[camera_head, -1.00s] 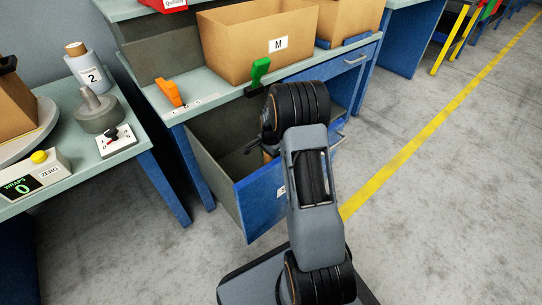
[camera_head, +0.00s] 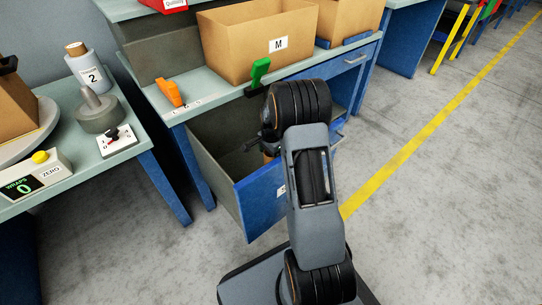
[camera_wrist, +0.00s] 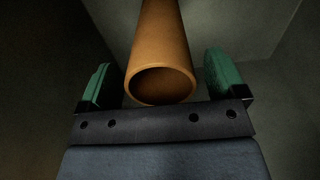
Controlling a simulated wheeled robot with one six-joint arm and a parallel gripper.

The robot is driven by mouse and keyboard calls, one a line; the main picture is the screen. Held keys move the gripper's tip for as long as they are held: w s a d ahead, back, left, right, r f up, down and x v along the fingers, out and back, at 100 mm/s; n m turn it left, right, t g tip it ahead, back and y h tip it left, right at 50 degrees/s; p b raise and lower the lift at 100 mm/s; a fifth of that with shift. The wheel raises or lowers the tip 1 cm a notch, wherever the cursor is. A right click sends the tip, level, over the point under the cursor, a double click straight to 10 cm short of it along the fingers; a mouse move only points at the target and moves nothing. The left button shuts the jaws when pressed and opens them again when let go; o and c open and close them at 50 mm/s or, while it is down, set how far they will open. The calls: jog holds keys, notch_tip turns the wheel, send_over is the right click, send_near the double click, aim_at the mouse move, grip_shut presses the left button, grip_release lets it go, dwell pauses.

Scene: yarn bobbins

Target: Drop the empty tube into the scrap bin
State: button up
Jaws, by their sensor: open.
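A brown cardboard tube (camera_wrist: 162,40) shows its hollow open end in the wrist view, between the two green finger pads. My gripper (camera_wrist: 160,70) is open, with a gap between the tube and each pad. In the head view my gripper (camera_head: 256,146) is low inside an open blue drawer (camera_head: 262,198) under the bench, mostly hidden by my arm. A small brown patch of the tube (camera_head: 268,157) shows beside it. What the tube's far end rests on is out of sight. I cannot make out a label reading scrap bin.
A cardboard box marked M (camera_head: 235,50), a green-handled tool (camera_head: 260,70) and an orange tool (camera_head: 172,92) are on the bench above the drawer. At left, a table holds a bobbin marked 2 (camera_head: 90,72) and a scale display (camera_head: 22,187).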

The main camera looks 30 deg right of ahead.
notch_tip(320, 180, up, 11)
jog(key=p, duration=0.4)
notch_tip(320, 180, up, 12)
jog(key=n+t, duration=0.3)
jog(key=n, duration=1.2)
send_over(257, 175)
jog(key=s, duration=0.1)
jog(key=shift+s, duration=0.1)
jog(key=shift+s+a+n, duration=0.1)
jog(key=shift+s+n, duration=0.3)
jog(key=shift+s, duration=0.1)
